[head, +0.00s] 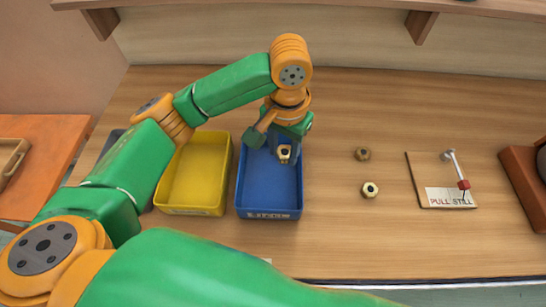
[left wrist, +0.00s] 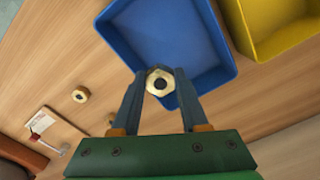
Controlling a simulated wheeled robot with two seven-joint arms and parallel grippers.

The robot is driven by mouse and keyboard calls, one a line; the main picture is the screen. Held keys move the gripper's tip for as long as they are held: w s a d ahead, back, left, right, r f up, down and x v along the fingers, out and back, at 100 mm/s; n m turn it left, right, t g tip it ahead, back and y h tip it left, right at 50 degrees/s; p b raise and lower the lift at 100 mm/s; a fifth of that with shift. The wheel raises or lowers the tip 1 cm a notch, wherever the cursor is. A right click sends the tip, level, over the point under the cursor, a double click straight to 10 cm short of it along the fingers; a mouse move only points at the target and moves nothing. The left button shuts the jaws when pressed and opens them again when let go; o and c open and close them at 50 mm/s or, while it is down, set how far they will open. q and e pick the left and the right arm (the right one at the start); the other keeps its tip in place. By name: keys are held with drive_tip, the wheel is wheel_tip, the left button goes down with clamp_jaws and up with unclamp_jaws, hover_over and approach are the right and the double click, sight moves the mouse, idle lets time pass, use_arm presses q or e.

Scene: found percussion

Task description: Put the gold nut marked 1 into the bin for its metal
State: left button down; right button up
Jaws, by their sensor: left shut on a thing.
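My left gripper (head: 285,150) is shut on a gold hex nut (head: 284,153), held over the blue bin (head: 268,204). In the left wrist view the nut (left wrist: 160,73) sits between the tips of the gripper's two fingers (left wrist: 160,85), in front of the blue bin (left wrist: 205,84). No number can be read on the nut. The yellow bin (head: 195,175) stands just left of the blue bin. Both bins have front labels too small to read. A dark bin edge shows left of the yellow one, mostly hidden by my arm. My right gripper is out of view.
Two more nuts, one brownish (head: 362,154) and one pale gold (head: 370,189), lie on the table right of the blue bin. Further right is a board (head: 425,170) with a small lever and "PULL STILL" lettering. A brown wooden object (head: 525,178) stands at the right edge.

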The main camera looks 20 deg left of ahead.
use_arm(q)
hover_over(271, 160)
wheel_tip(271, 160, down, 6)
drive_tip(key=shift+a+f, duration=0.15)
wheel_tip(271, 160, down, 3)
drive_tip(key=shift+r+p, duration=0.2)
drive_tip(key=shift+p, duration=0.4)
drive_tip(key=shift+f, duration=0.25)
drive_tip(key=shift+f, duration=0.1)
drive_tip(key=shift+c, duration=2.1)
unclamp_jaws()
wheel_tip(271, 160, up, 12)
drive_tip(key=shift+b, duration=0.45)
